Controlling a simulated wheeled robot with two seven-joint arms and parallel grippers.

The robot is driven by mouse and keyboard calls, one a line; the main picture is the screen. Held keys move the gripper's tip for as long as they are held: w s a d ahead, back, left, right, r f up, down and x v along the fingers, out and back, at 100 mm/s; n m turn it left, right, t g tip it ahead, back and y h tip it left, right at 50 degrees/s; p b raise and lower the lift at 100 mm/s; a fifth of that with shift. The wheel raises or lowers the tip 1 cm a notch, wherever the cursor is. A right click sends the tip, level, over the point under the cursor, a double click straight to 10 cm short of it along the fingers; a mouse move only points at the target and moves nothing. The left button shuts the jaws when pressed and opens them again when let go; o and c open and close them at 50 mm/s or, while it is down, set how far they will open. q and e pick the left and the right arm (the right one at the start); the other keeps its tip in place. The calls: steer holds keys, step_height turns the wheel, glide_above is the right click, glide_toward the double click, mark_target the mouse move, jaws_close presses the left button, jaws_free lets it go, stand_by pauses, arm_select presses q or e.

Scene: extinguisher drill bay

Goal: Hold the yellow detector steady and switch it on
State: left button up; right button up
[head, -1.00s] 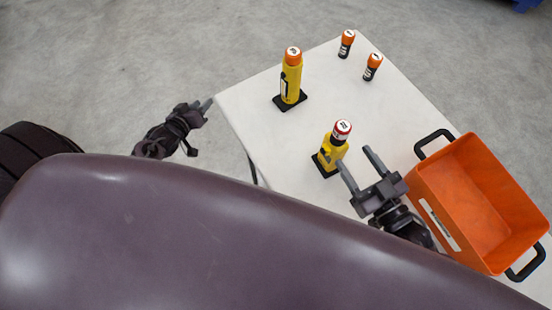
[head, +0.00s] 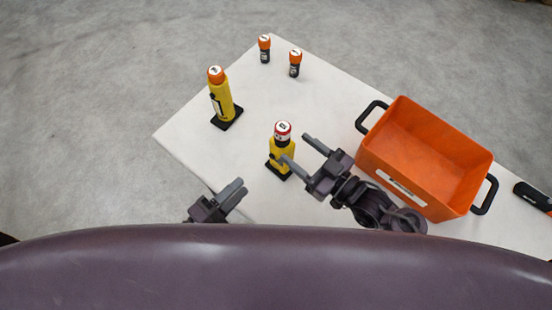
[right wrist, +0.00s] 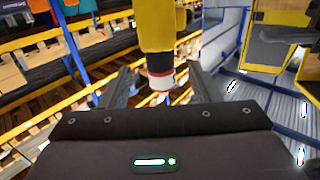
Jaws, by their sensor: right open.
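A yellow detector with a red-and-white top (head: 282,148) stands upright on a black base on the white table (head: 190,150). It shows upside down in the right wrist view (right wrist: 157,30), between and beyond the finger tips. My right gripper (head: 298,151) is open and empty just right of it. One finger overlaps the detector's lower side in the head view; I cannot tell whether they touch. My left gripper (head: 238,187) is at the table's near left edge, left of and nearer than the detector. I cannot tell its finger gap. The detector's switch cannot be made out.
A taller yellow device with an orange top (head: 222,98) stands at the left. Two small black-and-orange cylinders (head: 264,48) (head: 295,62) stand at the back. An orange crate (head: 385,112) with black handles is at the right. A black-and-orange object (head: 532,196) lies beyond it.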

mark_target(288, 142)
steer(key=x, duration=0.6)
steer(key=c, duration=1.2)
steer(key=o, duration=1.2)
steer(key=shift+d, duration=0.1)
steer(key=v, duration=1.2)
